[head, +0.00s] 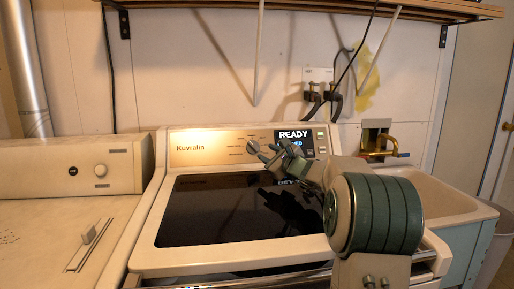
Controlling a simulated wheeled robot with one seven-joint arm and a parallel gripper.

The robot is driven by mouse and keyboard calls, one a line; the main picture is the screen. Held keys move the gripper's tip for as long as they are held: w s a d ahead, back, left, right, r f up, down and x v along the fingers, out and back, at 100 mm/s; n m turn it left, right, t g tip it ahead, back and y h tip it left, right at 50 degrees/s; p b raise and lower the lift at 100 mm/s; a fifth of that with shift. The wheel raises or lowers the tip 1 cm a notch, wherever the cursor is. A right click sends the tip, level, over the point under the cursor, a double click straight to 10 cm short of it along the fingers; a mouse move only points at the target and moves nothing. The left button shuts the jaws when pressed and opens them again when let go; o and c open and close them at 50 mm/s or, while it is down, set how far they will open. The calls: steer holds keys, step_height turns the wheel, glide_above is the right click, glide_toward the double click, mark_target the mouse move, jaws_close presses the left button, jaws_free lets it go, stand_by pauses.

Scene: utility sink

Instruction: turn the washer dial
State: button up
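The washer (147,243) is a white machine with a dark glass lid and a raised control panel at its back. Its dial (253,146) is a small grey round knob near the middle of the panel, with small printed labels around it. My gripper (267,152) is just right of the dial in the picture, over the panel's lower edge. Its two fingertips look a little apart, with nothing visible between them. I cannot tell whether a finger touches the dial. My wrist hides part of the panel and lid.
The lit display (295,134) reads READY, its lower line partly hidden. A second machine (60,180) with its own knob (101,170) stands at left. A utility sink (440,200) with a brass tap (378,146) is at right. A shelf (300,6) hangs above.

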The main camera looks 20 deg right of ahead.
mark_target(254, 146)
steer(key=p+x, duration=0.1)
steer(key=x, duration=0.7)
steer(key=shift+d, duration=0.15)
jaws_close()
